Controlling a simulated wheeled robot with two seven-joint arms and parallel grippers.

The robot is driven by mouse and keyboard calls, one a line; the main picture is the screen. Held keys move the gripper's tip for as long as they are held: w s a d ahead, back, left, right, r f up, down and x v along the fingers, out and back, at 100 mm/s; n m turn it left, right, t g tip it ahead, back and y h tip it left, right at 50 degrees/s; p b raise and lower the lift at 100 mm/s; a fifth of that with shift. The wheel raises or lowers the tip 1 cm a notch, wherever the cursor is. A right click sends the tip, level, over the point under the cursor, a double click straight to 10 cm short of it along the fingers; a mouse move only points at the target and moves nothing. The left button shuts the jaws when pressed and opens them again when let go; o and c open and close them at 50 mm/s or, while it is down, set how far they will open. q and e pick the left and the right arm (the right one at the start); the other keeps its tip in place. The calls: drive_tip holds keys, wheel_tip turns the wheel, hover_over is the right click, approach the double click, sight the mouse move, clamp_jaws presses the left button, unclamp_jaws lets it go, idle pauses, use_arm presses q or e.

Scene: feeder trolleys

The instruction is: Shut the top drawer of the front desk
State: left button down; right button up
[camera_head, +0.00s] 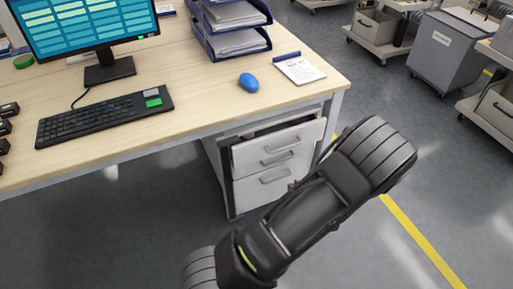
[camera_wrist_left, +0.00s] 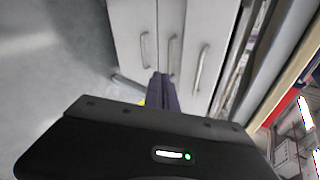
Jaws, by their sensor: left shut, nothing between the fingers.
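The front desk (camera_head: 180,85) has a white drawer unit under its right end. Its top drawer (camera_head: 305,132) stands out a little, with a dark gap above its front panel. In the left wrist view the drawer fronts are turned sideways, with the top drawer (camera_wrist_left: 222,40) at the right and its handle upright. My left gripper (camera_wrist_left: 164,80) is shut and empty, its dark fingers pointing at the drawer fronts near the middle handle; I cannot tell whether they touch. In the head view my dark arm hides most of it. My right gripper is not in view.
On the desktop are a keyboard (camera_head: 105,115), a blue mouse (camera_head: 249,82), a notepad (camera_head: 300,70), paper trays (camera_head: 235,28) and a monitor (camera_head: 85,25). Trolleys (camera_head: 445,50) stand at the back right. The floor with a yellow line (camera_head: 420,238) is open at the right.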

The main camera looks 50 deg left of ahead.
use_arm(q)
drive_tip(key=s+a+r+n+y, duration=0.3)
drive_tip(key=a+r+y, duration=0.1)
drive_tip(key=r, duration=0.3)
drive_tip(key=shift+s+a+r+n+g+y, duration=0.15)
drive_tip(key=shift+s+a+n+g+y, duration=0.15)
drive_tip(key=shift+a, duration=0.4)
drive_tip(key=b, duration=0.2)
approach(253, 144)
drive_tip(key=x, duration=0.5)
drive_tip(key=shift+a, duration=0.15)
drive_tip(key=shift+w+a, duration=0.15)
drive_tip(key=shift+a, duration=0.45)
